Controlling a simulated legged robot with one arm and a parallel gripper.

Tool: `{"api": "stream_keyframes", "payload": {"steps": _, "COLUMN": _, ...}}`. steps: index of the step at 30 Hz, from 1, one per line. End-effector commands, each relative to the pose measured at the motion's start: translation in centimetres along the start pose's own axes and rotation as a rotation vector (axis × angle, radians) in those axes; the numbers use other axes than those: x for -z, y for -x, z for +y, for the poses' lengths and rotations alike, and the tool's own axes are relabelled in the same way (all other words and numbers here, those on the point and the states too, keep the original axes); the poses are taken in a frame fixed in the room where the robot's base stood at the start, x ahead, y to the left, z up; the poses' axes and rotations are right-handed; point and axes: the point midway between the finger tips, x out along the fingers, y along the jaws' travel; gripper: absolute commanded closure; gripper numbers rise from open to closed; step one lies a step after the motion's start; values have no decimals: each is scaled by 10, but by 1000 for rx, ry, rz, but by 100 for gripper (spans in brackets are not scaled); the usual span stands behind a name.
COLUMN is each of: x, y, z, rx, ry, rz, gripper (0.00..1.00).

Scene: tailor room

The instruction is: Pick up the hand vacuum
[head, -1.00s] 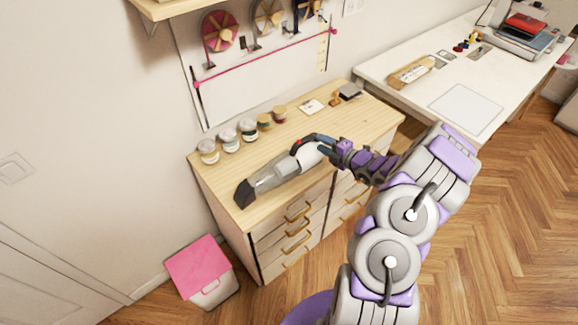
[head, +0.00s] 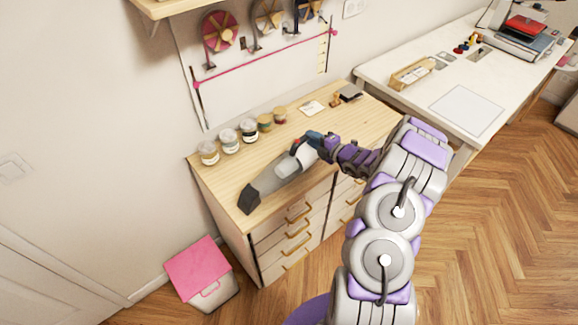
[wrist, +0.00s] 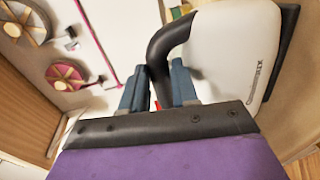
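The hand vacuum (head: 267,183) has a grey body, a dark nozzle and a black handle. It lies along the front edge of the wooden drawer cabinet, nozzle to the left; I cannot tell whether it is fully resting on the top. My gripper (head: 311,139) is at its handle end, on the right. In the wrist view the blue fingers of my gripper (wrist: 160,84) stand close on both sides of the black handle and appear shut on it. The white rear of the vacuum (wrist: 232,50) fills the upper right there.
The wooden cabinet (head: 222,177) carries several jars (head: 229,141) at the back, a card (head: 312,108) and a small dark item (head: 350,93). A pink-lidded bin (head: 198,264) stands on the floor at left. A white table (head: 430,75) is at right. Floor at right is clear.

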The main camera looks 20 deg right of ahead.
Motion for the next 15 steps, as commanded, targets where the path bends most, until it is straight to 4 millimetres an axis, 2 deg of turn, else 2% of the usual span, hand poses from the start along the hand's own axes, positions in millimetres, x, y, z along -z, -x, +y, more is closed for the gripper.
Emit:
{"api": "stream_keyframes", "payload": {"steps": 1, "x": 2, "y": 0, "z": -4, "rx": 7, "ry": -3, "rz": 4, "gripper": 90}}
{"api": "stream_keyframes", "payload": {"steps": 4, "x": 3, "y": 0, "z": -4, "rx": 9, "ry": -3, "rz": 5, "gripper": 99}}
{"api": "stream_keyframes", "payload": {"steps": 15, "x": 4, "y": -1, "z": -6, "rx": 13, "ry": -4, "rz": 7, "gripper": 100}}
